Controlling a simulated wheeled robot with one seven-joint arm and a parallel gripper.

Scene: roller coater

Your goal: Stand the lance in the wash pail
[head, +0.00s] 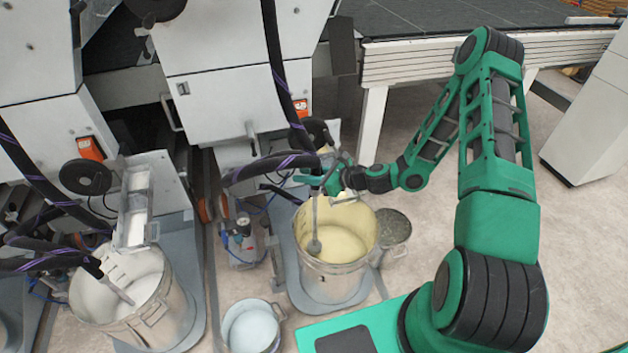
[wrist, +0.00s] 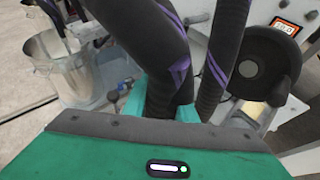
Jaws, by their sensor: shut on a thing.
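The lance (head: 314,215) is a thin grey rod with a round foot. It hangs nearly upright in a large metal bucket of cream-yellow liquid (head: 340,245). My gripper (head: 326,177) is above that bucket's back rim, at the lance's top. In the wrist view my gripper (wrist: 160,108) has its teal fingers closed around a thick black, purple-striped hose part (wrist: 155,50). Whether the lance's foot touches the liquid is unclear. A small pail with pale blue-white liquid (head: 252,329), seemingly the wash pail, stands on the floor at front left of the bucket, with no lance in it.
Another metal bucket (head: 135,290) with white liquid and its own hose stands at left. A dark-topped can (head: 393,228) stands close right of the cream bucket. Machine cabinets (head: 235,95) with hanging hoses (head: 275,60) close off the back.

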